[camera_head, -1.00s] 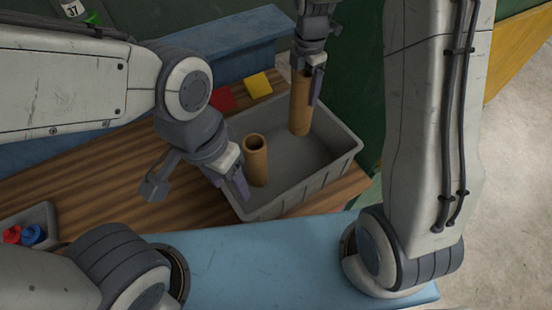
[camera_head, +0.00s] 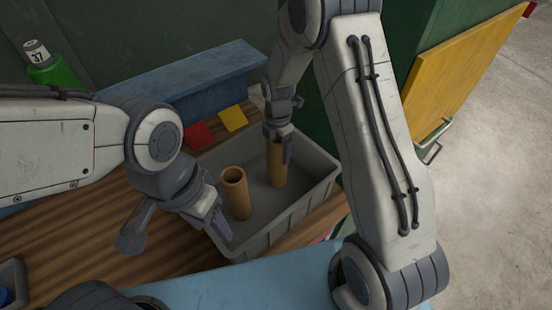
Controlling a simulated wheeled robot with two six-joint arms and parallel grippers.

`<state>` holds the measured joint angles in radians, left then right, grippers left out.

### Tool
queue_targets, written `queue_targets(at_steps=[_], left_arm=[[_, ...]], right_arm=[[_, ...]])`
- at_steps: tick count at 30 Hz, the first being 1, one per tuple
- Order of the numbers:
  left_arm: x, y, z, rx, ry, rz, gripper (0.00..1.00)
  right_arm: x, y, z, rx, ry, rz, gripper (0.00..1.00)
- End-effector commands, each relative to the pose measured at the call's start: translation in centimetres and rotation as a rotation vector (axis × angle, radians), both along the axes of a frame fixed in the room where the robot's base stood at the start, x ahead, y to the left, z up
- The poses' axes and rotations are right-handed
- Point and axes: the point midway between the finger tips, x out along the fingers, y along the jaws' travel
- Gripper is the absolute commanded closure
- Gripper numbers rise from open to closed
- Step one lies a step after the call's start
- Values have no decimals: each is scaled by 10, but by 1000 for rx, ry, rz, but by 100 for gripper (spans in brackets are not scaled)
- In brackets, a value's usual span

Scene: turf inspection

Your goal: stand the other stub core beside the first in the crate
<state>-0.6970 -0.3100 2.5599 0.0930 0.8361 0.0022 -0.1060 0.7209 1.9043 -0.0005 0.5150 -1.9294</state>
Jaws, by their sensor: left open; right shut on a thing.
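A grey crate (camera_head: 303,205) stands on the wooden table. One tan stub core (camera_head: 238,196) stands upright in the crate, on its left side. A second tan stub core (camera_head: 277,168) is upright in the crate to the right of the first, with a gap between them. My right gripper (camera_head: 281,150) is shut on this second core near its top. The core's lower end is inside the crate; whether it touches the floor I cannot tell. My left gripper (camera_head: 220,222) is open and empty at the crate's left wall, beside the first core.
A red card (camera_head: 197,135) and a yellow card (camera_head: 233,118) lie behind the crate. A blue beam (camera_head: 190,80) runs along the back. A green bottle labelled 37 (camera_head: 52,70) stands at the back left. A yellow board (camera_head: 470,65) is at the right.

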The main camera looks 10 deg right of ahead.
Motion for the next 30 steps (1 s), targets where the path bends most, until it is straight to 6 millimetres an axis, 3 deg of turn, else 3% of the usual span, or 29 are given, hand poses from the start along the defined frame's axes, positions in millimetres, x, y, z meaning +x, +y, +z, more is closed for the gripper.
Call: queue_targets(at_steps=[7,19,20,21,30], left_arm=[[0,0,12,0,0,-2,41],[0,0,8,0,0,-2,41],[0,0,8,0,0,-2,41],[0,0,9,0,0,-2,41],[0,0,12,0,0,-2,41]], right_arm=[[-1,0,-33,0,3,0,100],[0,0,-41,0,0,0,100],[0,0,-41,0,1,0,15],[0,0,-40,0,1,0,0],[0,0,-36,0,1,0,0]])
